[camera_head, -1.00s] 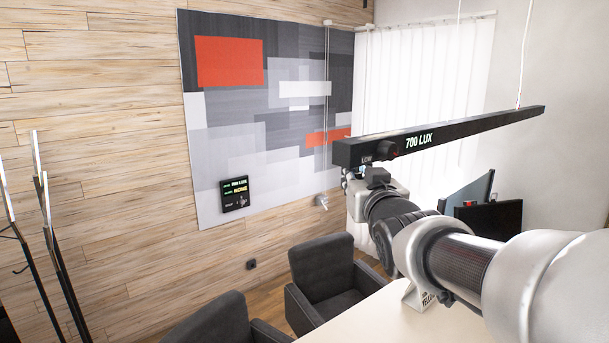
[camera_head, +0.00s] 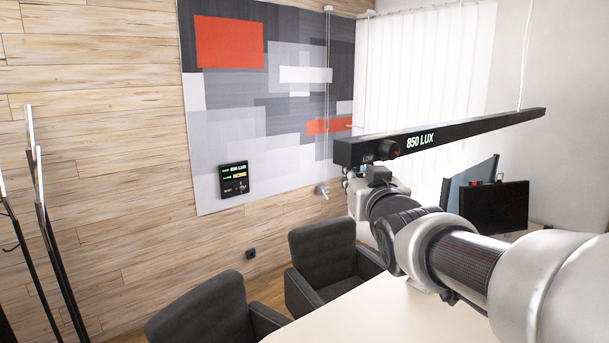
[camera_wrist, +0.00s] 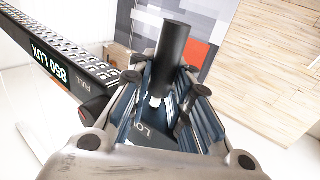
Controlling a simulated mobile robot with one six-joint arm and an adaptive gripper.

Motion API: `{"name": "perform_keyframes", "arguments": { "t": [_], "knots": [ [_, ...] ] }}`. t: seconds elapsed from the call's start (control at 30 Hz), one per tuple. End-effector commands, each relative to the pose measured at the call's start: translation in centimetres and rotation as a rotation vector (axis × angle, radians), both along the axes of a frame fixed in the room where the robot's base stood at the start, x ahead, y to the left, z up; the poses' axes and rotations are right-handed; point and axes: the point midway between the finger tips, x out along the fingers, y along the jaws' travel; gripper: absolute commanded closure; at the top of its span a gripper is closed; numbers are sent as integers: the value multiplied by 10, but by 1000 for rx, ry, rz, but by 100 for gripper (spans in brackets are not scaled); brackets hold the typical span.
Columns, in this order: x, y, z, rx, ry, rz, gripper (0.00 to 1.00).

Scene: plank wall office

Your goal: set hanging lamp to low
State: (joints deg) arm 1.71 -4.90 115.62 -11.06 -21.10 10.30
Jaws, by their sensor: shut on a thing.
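The hanging lamp (camera_head: 470,131) is a long black bar on thin cables, and its side reads 850 LUX. My gripper (camera_head: 362,175) is just below that end, shut on the knob; my arm partly hides the contact. In the wrist view, the lamp (camera_wrist: 45,62) shows FULL near the knob's red part (camera_wrist: 96,108). LOW is partly visible between the fingers of my gripper (camera_wrist: 165,100). A black cylinder (camera_wrist: 173,52) rises between them; its join is hidden.
A small wall panel (camera_head: 234,180) also reads 850 LUX. Two dark armchairs (camera_head: 322,258) stand by a pale table (camera_head: 345,318) below my arm. Monitors (camera_head: 495,208) stand behind it to the right. A coat rack (camera_head: 50,220) is at far left.

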Motion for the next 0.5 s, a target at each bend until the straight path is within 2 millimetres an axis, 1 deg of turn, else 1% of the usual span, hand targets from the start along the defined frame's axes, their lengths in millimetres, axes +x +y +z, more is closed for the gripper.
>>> {"name": "perform_keyframes", "arguments": {
  "t": [0.03,0.3,0.4,0.5],
  "knots": [
    [0,0,-29,0,12,-1,100],
    [0,0,-95,1,12,-1,100],
    [0,0,-118,1,12,-1,100],
    [0,0,-137,1,11,-1,100]
  ]
}}
